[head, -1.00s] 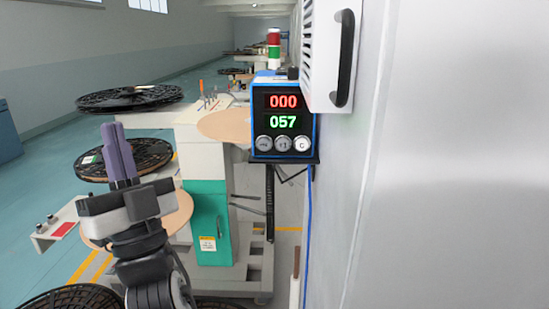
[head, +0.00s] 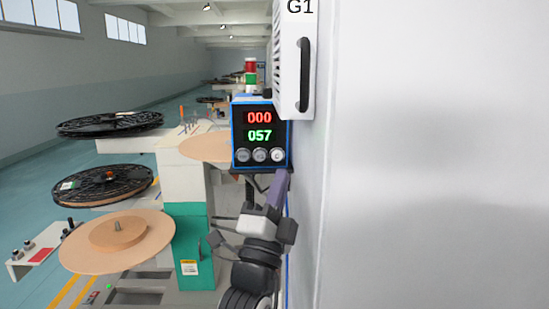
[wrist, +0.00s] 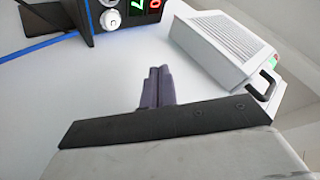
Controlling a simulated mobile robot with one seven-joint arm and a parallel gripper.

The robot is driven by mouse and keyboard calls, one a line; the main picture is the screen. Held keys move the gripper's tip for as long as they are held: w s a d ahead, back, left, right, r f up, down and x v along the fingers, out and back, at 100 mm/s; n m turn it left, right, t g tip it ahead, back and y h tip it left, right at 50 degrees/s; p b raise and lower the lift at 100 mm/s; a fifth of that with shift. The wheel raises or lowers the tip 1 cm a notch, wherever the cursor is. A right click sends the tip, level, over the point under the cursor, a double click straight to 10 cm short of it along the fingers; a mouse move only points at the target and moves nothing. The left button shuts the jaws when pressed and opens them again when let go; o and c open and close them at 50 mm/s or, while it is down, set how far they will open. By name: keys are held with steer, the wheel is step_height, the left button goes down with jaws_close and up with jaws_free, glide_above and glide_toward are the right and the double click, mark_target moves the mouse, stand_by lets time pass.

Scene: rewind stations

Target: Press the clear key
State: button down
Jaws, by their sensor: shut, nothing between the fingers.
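The counter box (head: 262,134) has a blue frame and a black face, showing red 000 above green 057. Three round keys sit in a row below the digits. The clear key (head: 277,155), rightmost and marked C, is white; the other two are grey. My gripper (head: 281,174) is shut and empty, just below the box's lower right corner in the head view. In the wrist view the closed purple fingers (wrist: 158,82) point toward the wall, apart from the box. There the clear key (wrist: 110,20) shows at the top, upside down, left of the fingertips.
A white vented cabinet unit (head: 293,60) with a black handle (head: 304,75) juts out above and right of the box. A smooth pale wall (head: 430,160) fills the right. Reels (head: 102,185) and a rewind station stand left.

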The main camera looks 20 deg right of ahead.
mark_target(277, 155)
steer(key=shift+w, duration=0.1)
steer(key=shift+w+d+b, duration=0.2)
steer(key=shift+w+d, duration=0.2)
steer(key=shift+w, duration=0.95)
steer(key=shift+w+d+b, duration=0.25)
steer(key=shift+w+d, duration=0.1)
steer(key=shift+w, duration=1.05)
steer(key=shift+w+d+b, duration=0.2)
steer(key=shift+w+d, duration=0.2)
steer(key=shift+w, duration=0.95)
steer(key=shift+w+b, duration=0.2)
steer(key=shift+b, duration=0.1)
steer(key=shift+w+d, duration=0.1)
steer(key=shift+w, duration=0.15)
